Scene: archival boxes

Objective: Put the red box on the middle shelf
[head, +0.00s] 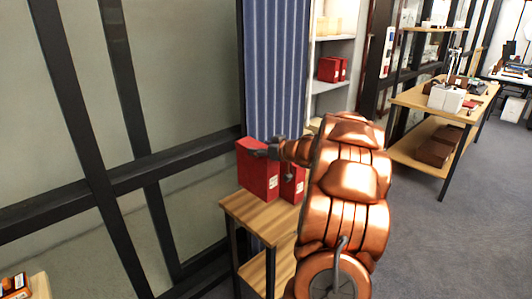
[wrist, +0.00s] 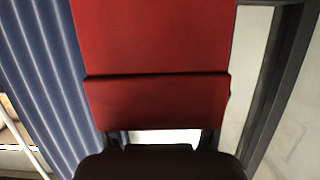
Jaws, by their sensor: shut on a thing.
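A red box (head: 257,172) is at the top of a small wooden table (head: 237,206), beside the blue curtain. It fills the upper middle of the wrist view (wrist: 155,45). My gripper (head: 268,151) is shut on the upper part of this box. A second red box (head: 291,186) stands close to its right, partly hidden by my arm. I cannot tell if the held box touches the table. A white shelf unit (head: 334,38) stands behind, with red boxes (head: 331,69) on one of its shelves. Its lower part is hidden by my arm.
A blue curtain (head: 275,65) hangs behind the small table, between it and the shelf unit. A dark-framed glass wall (head: 180,60) is at left. A wooden workbench (head: 408,98) with several items stands at right. The grey floor (head: 440,240) at right is clear.

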